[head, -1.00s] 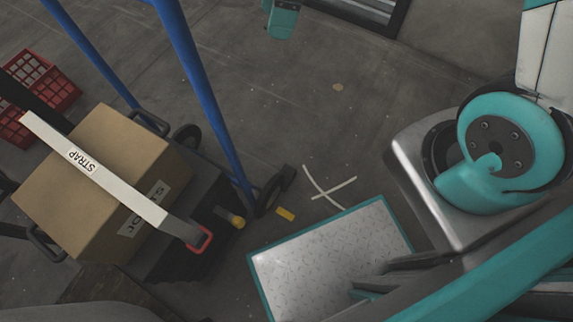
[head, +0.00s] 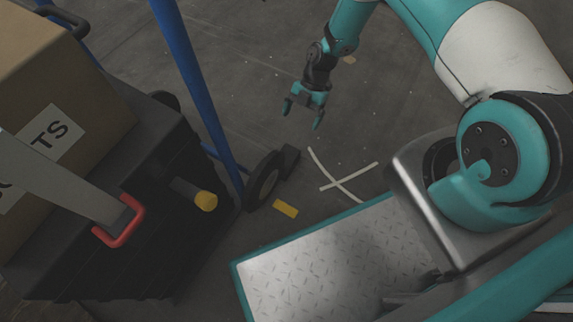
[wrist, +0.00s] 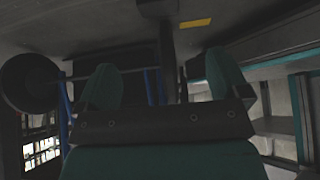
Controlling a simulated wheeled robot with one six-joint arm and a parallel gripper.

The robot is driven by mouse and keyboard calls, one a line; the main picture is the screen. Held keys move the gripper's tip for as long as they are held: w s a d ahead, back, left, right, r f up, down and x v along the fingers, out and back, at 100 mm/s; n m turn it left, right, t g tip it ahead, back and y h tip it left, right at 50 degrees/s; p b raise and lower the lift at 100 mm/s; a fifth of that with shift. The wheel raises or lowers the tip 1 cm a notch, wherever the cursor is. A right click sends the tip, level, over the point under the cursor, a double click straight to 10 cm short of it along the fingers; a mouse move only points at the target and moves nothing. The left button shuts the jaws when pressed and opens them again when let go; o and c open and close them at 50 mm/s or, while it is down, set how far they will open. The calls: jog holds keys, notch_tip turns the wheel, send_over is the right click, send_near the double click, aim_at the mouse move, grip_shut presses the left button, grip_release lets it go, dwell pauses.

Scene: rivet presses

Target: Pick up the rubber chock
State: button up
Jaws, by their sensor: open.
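A small dark wedge, which looks like the rubber chock (head: 291,158), lies on the floor against the black wheel (head: 265,180) of the blue-framed cart in the head view. My gripper (head: 302,114) hangs above the floor, up and slightly right of the wedge in the picture, apart from it. Its two teal fingers are spread with nothing between them. The wrist view also shows the open gripper (wrist: 163,82). I cannot clearly pick out the chock in that dark view.
The cart's blue post (head: 195,90) rises beside the wheel. A black case (head: 150,210) with a yellow-ended cylinder (head: 205,201) and a strapped carton (head: 60,75) stands left. A yellow piece (head: 285,209) and a white taped cross (head: 342,183) mark the floor. Open floor lies around my gripper.

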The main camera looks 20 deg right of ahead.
jog(key=b, duration=0.5)
send_near(286, 159)
jog(key=x, duration=0.5)
jog(key=shift+w+d+f, duration=0.2)
jog(key=shift+d+f, duration=0.05)
jog(key=shift+f, duration=0.05)
jog(key=b+x, duration=0.4)
jog(key=x, duration=0.1)
jog(key=shift+s+a, duration=0.25)
jog(key=shift+a, duration=0.1)
jog(key=shift+c, duration=0.4)
jog(key=c, duration=1.1)
